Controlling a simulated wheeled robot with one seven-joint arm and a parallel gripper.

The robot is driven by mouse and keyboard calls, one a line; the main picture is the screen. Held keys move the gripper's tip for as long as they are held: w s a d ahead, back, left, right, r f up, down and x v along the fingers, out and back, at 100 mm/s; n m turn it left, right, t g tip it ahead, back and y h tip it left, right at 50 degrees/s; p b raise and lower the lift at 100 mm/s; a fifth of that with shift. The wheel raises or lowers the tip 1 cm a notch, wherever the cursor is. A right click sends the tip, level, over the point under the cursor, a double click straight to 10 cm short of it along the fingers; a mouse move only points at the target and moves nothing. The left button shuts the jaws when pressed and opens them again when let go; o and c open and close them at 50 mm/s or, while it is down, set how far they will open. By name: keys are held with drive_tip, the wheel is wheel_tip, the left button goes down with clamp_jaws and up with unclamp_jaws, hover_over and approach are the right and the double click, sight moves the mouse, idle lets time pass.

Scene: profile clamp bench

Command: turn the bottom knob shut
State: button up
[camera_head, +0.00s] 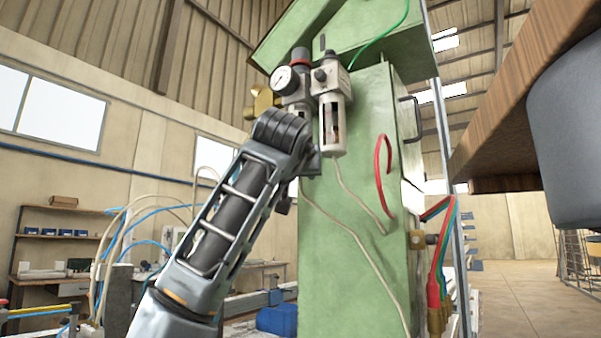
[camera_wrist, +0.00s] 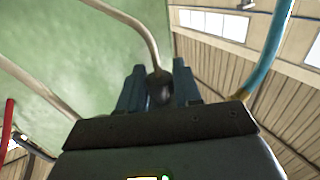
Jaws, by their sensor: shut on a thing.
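A dark, rounded knob (camera_wrist: 160,90) shows in the wrist view between the two blue-grey fingers of my gripper (camera_wrist: 158,76), one finger on each side. My gripper is shut on it. A pale tube (camera_wrist: 137,22) runs down to the knob. In the head view, the air regulator unit (camera_head: 300,85) has a round gauge (camera_head: 284,80) and a clear bowl (camera_head: 333,125) on the right. My arm rises from below to just under the unit's left part and hides that part's lower end. My fingertips and the knob cannot be made out there.
The green machine column (camera_head: 350,270) stands close behind the unit. Pale tubes (camera_head: 358,243) and a red hose (camera_head: 380,170) hang across its face. In the wrist view, a blue tube (camera_wrist: 268,50) passes to the right of the fingers. A wooden tabletop (camera_head: 520,85) juts in at upper right.

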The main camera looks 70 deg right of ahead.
drive_tip(key=o, duration=0.9)
drive_tip(key=shift+o, duration=0.2)
drive_tip(key=shift+a, duration=0.1)
drive_tip(key=v, duration=0.7)
drive_tip(key=shift+a, duration=0.35)
